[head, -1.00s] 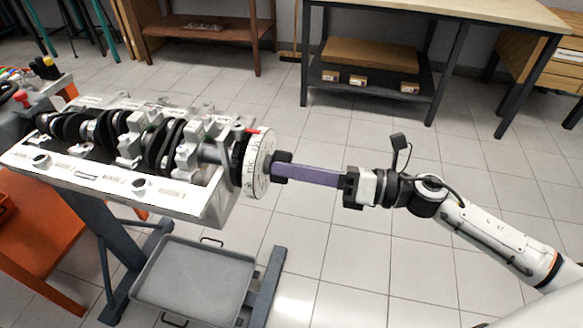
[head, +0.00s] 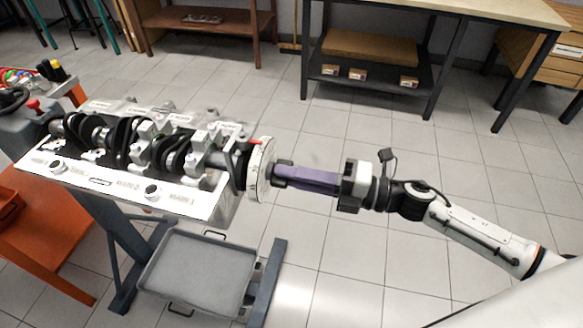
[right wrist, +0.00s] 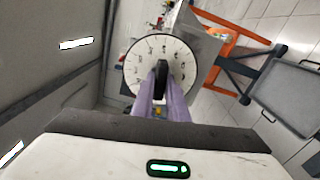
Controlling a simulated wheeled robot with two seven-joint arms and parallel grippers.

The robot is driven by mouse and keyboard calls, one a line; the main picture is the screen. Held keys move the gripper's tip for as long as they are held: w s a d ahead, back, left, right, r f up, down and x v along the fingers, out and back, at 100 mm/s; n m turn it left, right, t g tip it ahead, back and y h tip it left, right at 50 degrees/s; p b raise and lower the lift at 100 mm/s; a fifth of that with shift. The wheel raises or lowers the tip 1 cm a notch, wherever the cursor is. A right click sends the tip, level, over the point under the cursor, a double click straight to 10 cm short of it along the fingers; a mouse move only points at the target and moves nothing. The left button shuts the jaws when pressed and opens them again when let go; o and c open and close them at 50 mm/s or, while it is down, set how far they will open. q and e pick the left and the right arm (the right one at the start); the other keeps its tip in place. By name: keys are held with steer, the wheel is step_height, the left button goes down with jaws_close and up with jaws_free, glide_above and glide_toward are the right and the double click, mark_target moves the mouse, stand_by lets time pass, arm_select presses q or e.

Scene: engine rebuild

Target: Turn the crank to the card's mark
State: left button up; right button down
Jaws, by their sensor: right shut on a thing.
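The crankshaft (head: 172,160) lies along the open top of a light grey engine block (head: 118,188). A white numbered dial (head: 260,168) stands upright on its right end, with a red pointer (head: 256,142) near its top. The right wrist view shows the dial's face (right wrist: 140,68) almost head-on, with a black grip piece (right wrist: 162,70) at its centre. My right gripper (head: 279,174) has long purple fingers and is shut on that black piece. Its fingers also show in the right wrist view (right wrist: 161,88). The dial's figures are too small to read. I cannot make out a card. My left gripper is not in view.
A grey tray (head: 165,300) sits low on the engine stand's frame (head: 265,285). An orange bench or cart (head: 45,255) stands at the left. A workbench with a lower shelf (head: 375,75) stands at the back. The floor around my right arm is clear.

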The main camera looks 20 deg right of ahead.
steer(key=shift+m+p, duration=0.45)
steer(key=shift+m, duration=0.45)
steer(key=c, duration=1.7)
jaws_free()
steer(key=shift+c, duration=0.2)
steer(key=b+v, duration=0.1)
steer(key=v, duration=0.9)
steer(key=shift+s+d, duration=0.15)
